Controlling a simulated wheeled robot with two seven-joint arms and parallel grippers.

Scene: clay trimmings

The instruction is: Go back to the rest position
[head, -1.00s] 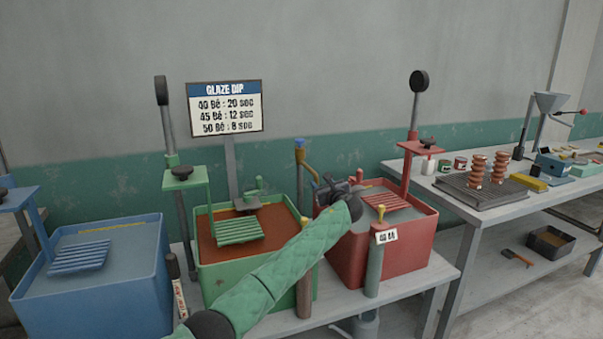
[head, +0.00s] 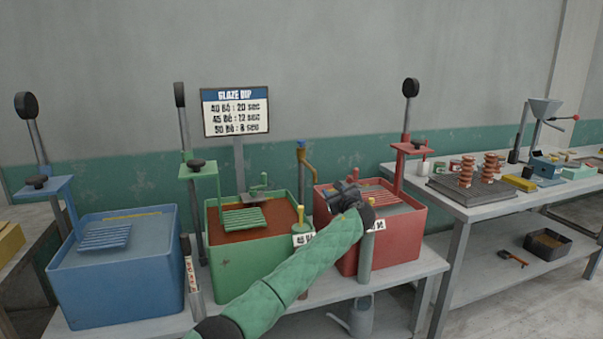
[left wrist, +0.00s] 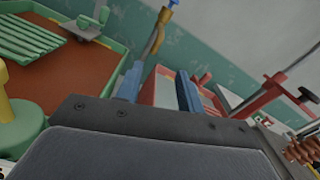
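My left gripper (head: 338,193) is at the end of my green-sleeved arm, which reaches in from the bottom of the head view. It shows in front of the left part of the red tub (head: 385,248), between it and the green tub (head: 228,268). In the left wrist view its two blue fingers (left wrist: 158,82) stand apart with nothing between them, so it is open and empty. The forearm covers part of the green tub's front right corner. My right gripper is in neither view.
A blue tub (head: 115,282) stands left on the same grey bench (head: 408,265). Upright posts and a brown pipe (head: 308,170) stand between the tubs. A glaze sign (head: 236,111) is behind. A second table (head: 500,204) at right holds coils and tools.

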